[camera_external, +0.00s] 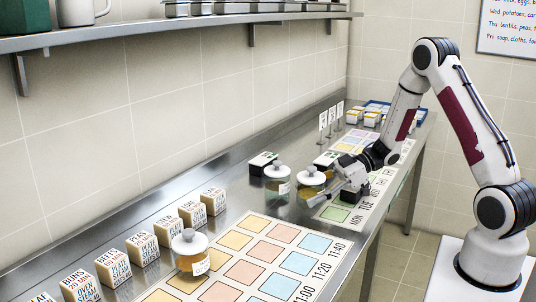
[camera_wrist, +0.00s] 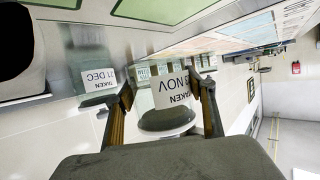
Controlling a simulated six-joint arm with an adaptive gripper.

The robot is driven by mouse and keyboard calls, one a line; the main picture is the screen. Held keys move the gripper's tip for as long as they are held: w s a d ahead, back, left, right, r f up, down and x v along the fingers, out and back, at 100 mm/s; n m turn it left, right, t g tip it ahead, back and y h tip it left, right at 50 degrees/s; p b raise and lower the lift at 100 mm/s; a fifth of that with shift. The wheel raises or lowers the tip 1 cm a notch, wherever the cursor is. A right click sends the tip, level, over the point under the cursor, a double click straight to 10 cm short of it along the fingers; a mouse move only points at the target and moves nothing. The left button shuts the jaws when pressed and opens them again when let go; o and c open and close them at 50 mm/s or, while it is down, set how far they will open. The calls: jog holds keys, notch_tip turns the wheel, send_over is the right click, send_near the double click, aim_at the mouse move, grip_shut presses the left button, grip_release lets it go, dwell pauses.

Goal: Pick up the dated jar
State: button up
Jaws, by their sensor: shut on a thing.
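My gripper (camera_external: 322,193) is shut on a glass jar (camera_external: 311,177) with a grey knobbed lid and amber contents. In the wrist view, the fingers (camera_wrist: 167,92) press on either side of this jar (camera_wrist: 165,120). Its white label reads upside down "TAKEN" and "NOV"; the day number is partly cut off. A second lidded jar (camera_external: 277,182), with pale greenish contents, stands just left of it. In the wrist view a label (camera_wrist: 98,79) beside the left finger reads "TAKEN 11 DEC". I cannot tell whether the held jar is off the counter.
A third jar (camera_external: 191,262) with amber contents stands nearer the front, by a row of lettered blocks (camera_external: 143,249). A chart of coloured squares (camera_external: 272,252) lies on the steel counter. Dark boxes (camera_external: 262,162) stand behind the jars. A shelf (camera_external: 190,22) runs along the wall above.

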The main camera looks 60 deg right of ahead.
aim_at(311, 172)
jog(key=shift+r, duration=3.55)
jog(key=shift+a, duration=0.1)
jog(key=w+a+r+n, duration=0.1)
jog(key=w+a, duration=0.3)
jog(key=a, duration=1)
jog(key=w+a, duration=0.4)
jog(key=a, duration=1)
jog(key=shift+w+d+f+m+t+h, duration=0.2)
jog(key=shift+w+d+m+t+h, duration=0.2)
jog(key=shift+w+d+m, duration=0.45)
jog(key=shift+w+d+f+m+t+h, duration=0.15)
jog(key=shift+w+d+m+t+h, duration=0.25)
jog(key=shift+w+d+m, duration=0.45)
jog(key=shift+w+a+f+n, duration=0.1)
jog(key=shift+w+a+n, duration=0.1)
jog(key=shift+n, duration=0.1)
jog(key=shift+f, duration=3.05)
